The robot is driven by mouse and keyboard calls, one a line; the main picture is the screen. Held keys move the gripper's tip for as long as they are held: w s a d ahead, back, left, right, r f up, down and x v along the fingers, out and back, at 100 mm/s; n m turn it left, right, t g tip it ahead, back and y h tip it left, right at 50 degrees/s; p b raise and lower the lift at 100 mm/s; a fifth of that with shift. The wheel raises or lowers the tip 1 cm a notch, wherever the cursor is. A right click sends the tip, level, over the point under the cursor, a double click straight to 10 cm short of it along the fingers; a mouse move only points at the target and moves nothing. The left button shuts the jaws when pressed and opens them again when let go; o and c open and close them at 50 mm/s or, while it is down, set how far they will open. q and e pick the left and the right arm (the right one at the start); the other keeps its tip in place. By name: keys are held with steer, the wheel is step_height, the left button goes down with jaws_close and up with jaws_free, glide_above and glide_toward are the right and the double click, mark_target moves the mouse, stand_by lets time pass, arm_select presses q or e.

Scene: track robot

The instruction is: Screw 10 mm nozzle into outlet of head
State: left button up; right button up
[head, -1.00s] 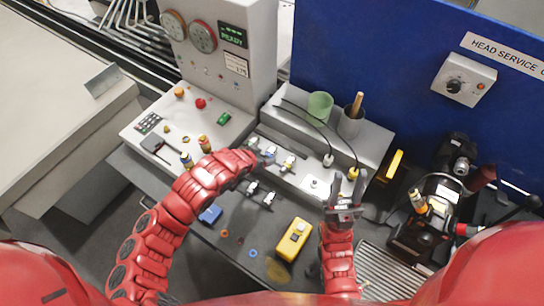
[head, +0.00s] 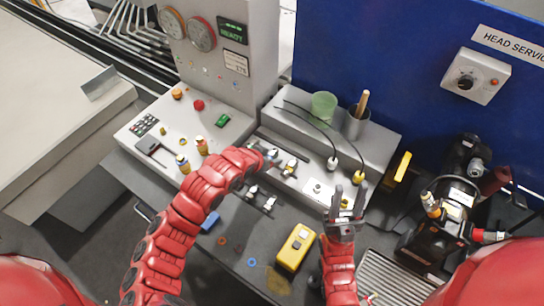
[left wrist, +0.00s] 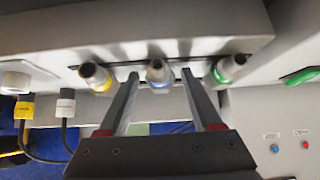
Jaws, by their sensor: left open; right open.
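In the left wrist view a row of metal nozzles sits in a grey rack: one with a yellow ring (left wrist: 97,77), one with a blue ring (left wrist: 158,73) and one with a green ring (left wrist: 228,69). My left gripper (left wrist: 160,78) is open, its fingers on either side of the blue-ringed nozzle; I cannot tell whether they touch it. In the head view my left gripper (head: 264,155) is at this rack and partly hides it. No size marking is readable. The black head (head: 436,220) stands at the right; I cannot make out its outlet clearly. My right gripper (head: 345,205) is open and empty, fingers up.
A yellow device (head: 295,247) and small coloured rings (head: 252,262) lie on the dark bench. A green cup (head: 322,106) and a grey cup (head: 355,124) stand on the grey shelf behind two cabled plugs (head: 359,177). A control panel (head: 198,105) is at left.

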arm_select(q)
steer(key=shift+b, duration=0.3)
stand_by(0.5)
jaws_close()
stand_by(0.4)
steer(key=shift+r+p, duration=1.2)
steer(key=shift+r, duration=1.2)
steer(key=shift+r+p, duration=0.4)
steer(key=shift+r, duration=0.75)
steer(key=shift+f, duration=0.15)
